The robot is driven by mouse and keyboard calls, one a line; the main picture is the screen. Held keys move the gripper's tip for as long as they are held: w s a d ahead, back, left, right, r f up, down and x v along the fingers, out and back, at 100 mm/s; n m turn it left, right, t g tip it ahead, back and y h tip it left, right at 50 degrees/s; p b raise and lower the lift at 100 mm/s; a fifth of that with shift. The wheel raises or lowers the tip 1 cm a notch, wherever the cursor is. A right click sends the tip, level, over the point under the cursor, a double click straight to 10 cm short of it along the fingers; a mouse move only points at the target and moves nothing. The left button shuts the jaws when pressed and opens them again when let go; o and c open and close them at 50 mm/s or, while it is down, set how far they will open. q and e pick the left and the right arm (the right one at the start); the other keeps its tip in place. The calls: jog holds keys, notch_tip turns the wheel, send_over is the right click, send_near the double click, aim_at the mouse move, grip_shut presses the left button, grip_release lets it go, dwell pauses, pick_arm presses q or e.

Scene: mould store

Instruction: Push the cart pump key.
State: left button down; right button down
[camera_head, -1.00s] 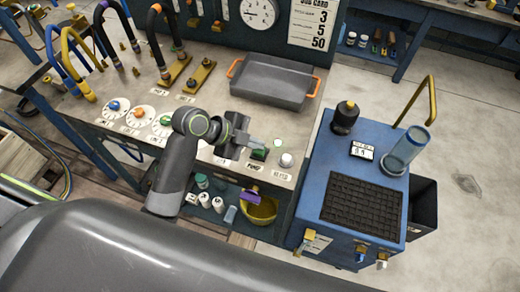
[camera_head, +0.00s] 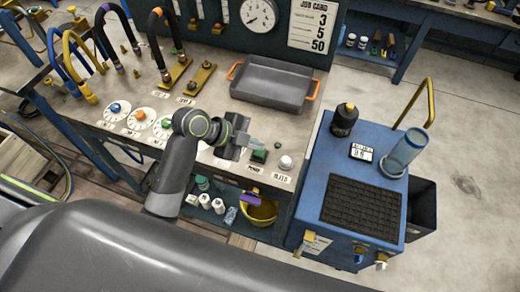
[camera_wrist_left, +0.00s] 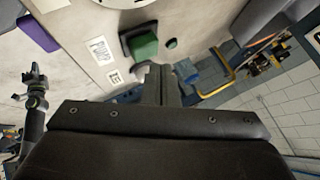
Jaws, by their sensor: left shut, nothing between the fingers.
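The green pump key (camera_head: 259,156) sits in a dark housing on the bench's front edge, above a label that appears to read PUMP (camera_head: 253,168). It also shows in the wrist view (camera_wrist_left: 145,46). My left gripper (camera_head: 259,145) is shut and empty, its fingertips close beside the key's far side in the head view. In the wrist view the shut fingers (camera_wrist_left: 160,71) lie just below and right of the key. I cannot tell whether they touch it. A small round green lamp (camera_head: 278,143) sits behind the key. My right gripper is not in view.
A pale round knob (camera_head: 285,162) is right of the key. A grey tray with orange handles (camera_head: 271,85) stands behind. The blue cart (camera_head: 322,160) with a small display (camera_head: 361,152) and clear cylinder (camera_head: 404,153) stands right. Coloured dials (camera_head: 138,117) lie left.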

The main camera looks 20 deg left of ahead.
aim_at(255, 153)
pick_arm(q)
jog(key=shift+r, duration=0.3)
notch_tip(255, 153, up, 6)
jog(key=p, duration=0.5)
jog(key=shift+f, duration=0.1)
dwell(0.4)
